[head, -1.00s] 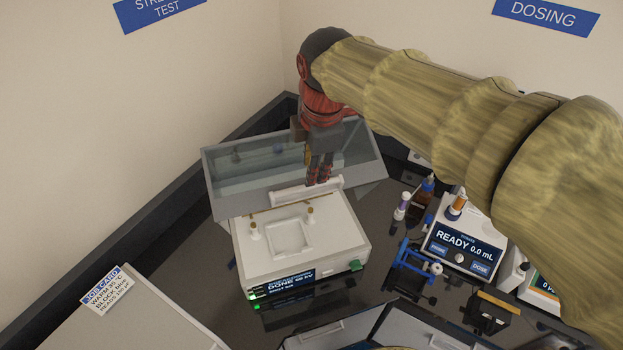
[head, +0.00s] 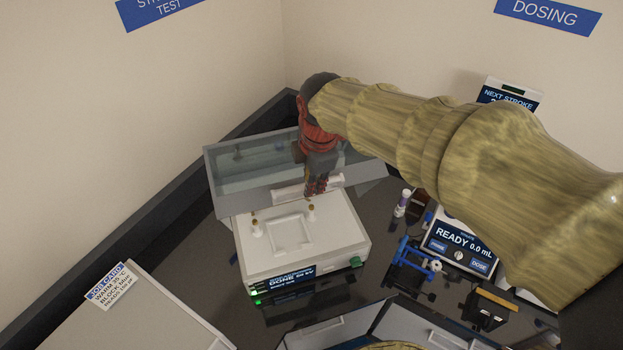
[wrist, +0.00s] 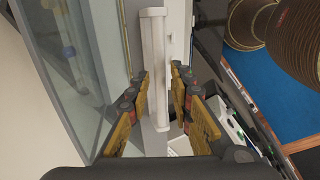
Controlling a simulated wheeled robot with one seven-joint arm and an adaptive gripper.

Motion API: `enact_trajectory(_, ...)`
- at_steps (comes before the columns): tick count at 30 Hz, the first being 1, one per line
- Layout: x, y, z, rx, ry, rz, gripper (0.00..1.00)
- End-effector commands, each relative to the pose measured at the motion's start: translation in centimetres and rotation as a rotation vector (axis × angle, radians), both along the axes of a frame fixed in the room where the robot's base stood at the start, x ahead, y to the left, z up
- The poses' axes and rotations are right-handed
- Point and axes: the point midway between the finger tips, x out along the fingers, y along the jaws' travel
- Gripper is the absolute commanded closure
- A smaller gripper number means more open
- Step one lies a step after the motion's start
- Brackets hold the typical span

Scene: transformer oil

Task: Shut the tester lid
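The tester (head: 300,250) is a white box with a lit front display, a square recess and two small brass-tipped posts on top. Its clear lid (head: 245,165) stands raised at the back, tilted open. A white handle bar (head: 290,190) runs along the lid's lower front edge. My gripper (head: 316,190) is at the right part of this handle. In the wrist view, my gripper's fingertips (wrist: 160,75) stand apart on either side of the white handle (wrist: 154,50). I cannot tell whether either finger touches it.
A dosing unit (head: 459,245) reading READY 0.0 mL, a small capped vial (head: 402,203) and a blue stand (head: 412,262) are to the right. A job card (head: 112,287) lies on a grey surface at the front left. A dark raised edge (head: 175,185) borders the walls.

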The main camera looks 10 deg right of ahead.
Motion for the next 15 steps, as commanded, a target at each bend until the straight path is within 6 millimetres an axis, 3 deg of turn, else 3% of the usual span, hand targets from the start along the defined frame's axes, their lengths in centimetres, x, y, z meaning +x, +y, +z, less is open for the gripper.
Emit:
enact_trajectory(10, 0.0, 0.0, 0.01, 0.0, 0.0, 0.0, 1.0)
enact_trajectory(15, 0.0, 0.0, 0.01, 0.0, 0.0, 0.0, 1.0)
